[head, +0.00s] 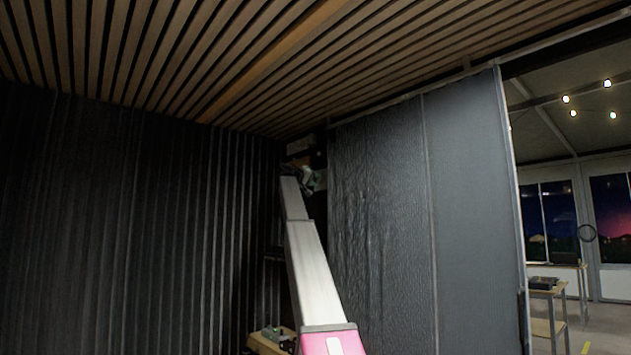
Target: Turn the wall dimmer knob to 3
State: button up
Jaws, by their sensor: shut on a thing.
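My pale telescoping arm reaches up and away to the far dark corner. At its tip is a small grey-green shape, which I take for my gripper (311,180). It is tiny, partly in shadow, and its fingertips cannot be made out. It is shut, at a dark recess between the two walls. The wall dimmer knob cannot be made out; the arm's end covers that spot. Its scale and setting cannot be read.
A dark ribbed wall (120,220) stands on the left and a grey padded partition (450,200) on the right. A low wooden surface (268,345) is beside the arm at the bottom. Beyond the partition, an opening shows a table (548,290) and open floor.

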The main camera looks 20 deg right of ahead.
jog(key=n, duration=0.5)
jog(key=shift+n, duration=0.4)
dwell(0.3)
jog(key=o, duration=0.9)
jog(key=shift+a, duration=0.1)
jog(key=v, duration=1)
jog(key=shift+s+a, duration=0.1)
jog(key=shift+a, duration=0.25)
jog(key=shift+f, duration=0.1)
